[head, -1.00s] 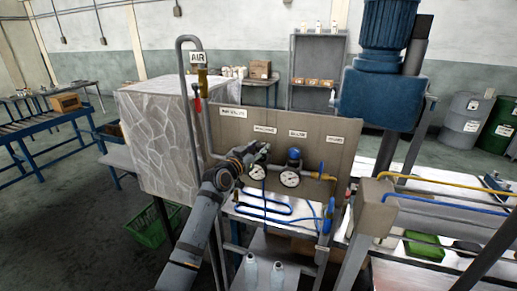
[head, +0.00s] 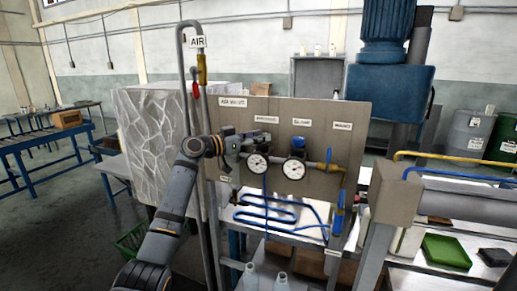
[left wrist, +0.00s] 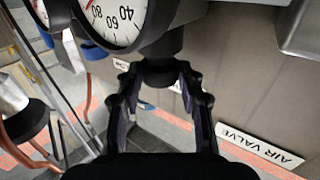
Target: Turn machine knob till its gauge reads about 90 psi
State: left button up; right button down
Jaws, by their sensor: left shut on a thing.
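The machine gauge (head: 257,163) is the left of two white round dials on the brown panel. It shows in part at the top of the left wrist view (left wrist: 115,18), with 40, 60 and 80 legible; I cannot make out its needle's reading. My left gripper (head: 243,141) is at the panel, just above and left of this gauge. In the left wrist view my left gripper (left wrist: 160,85) has its fingers on both sides of a dark round knob (left wrist: 160,72) and is shut on it. In the head view the gripper hides this knob. My right gripper is not in view.
A second gauge (head: 293,168) with a blue knob (head: 299,143) sits close on the right. An air pipe with a red-handled valve (head: 196,88) stands left of the panel (head: 335,110). Blue hoses (head: 265,218) lie on the shelf below. A large blue motor (head: 385,85) stands behind right.

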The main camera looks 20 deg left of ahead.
pick_arm(q)
jog(key=shift+f, duration=0.1)
jog(key=o, duration=1.2)
jog(key=v, duration=1.2)
